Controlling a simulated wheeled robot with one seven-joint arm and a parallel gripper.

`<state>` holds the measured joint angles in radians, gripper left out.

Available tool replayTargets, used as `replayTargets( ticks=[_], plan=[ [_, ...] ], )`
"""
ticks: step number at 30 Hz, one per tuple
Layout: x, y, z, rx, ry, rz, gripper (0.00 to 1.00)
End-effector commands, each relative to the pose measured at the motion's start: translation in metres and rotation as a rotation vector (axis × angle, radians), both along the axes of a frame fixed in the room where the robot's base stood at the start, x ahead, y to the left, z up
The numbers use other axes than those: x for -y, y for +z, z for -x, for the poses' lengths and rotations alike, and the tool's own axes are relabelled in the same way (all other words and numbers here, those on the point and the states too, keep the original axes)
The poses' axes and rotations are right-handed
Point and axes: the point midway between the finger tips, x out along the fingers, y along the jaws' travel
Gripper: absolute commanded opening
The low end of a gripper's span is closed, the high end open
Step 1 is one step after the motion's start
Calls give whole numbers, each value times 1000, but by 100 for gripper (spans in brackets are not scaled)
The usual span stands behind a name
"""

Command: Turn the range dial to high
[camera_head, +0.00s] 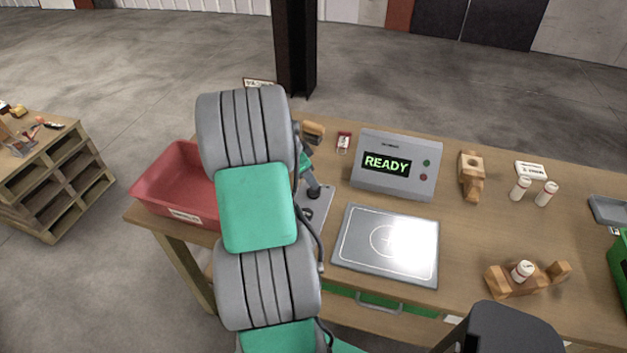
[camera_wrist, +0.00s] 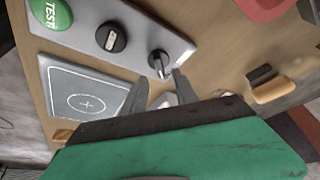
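The range dial (camera_wrist: 110,37) is a round black knob with a pale marker bar, on a grey control panel (camera_wrist: 77,22) in the wrist view. A green TEST button (camera_wrist: 50,12) lies to its left and a metal lever (camera_wrist: 157,62) to its right. My gripper (camera_wrist: 160,76) is open, its two fingers apart, with the tips close to the lever and below right of the dial. I cannot tell whether a finger touches the lever. In the head view my arm hides most of the panel (camera_head: 322,200); the dial's setting cannot be read.
A grey plate with a cross mark (camera_head: 362,258) lies right of the panel. A READY display box (camera_head: 400,188) stands behind it. A red bin (camera_head: 158,187) is at the left. Wooden blocks (camera_head: 471,176) and white bottles (camera_head: 520,188) are farther right.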

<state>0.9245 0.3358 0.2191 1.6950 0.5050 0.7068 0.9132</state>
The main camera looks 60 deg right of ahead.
Motion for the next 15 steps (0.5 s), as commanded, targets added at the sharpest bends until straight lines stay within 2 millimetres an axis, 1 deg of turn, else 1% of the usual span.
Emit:
replayTargets(
  ticks=[3,6,10,15],
  plan=[
    [7,-20,6,-2,-1,-4,35],
    [11,-32,8,-1,2,-2,35],
    [13,-39,9,0,3,-1,35],
    [13,-40,9,1,4,-1,35]
  ],
)
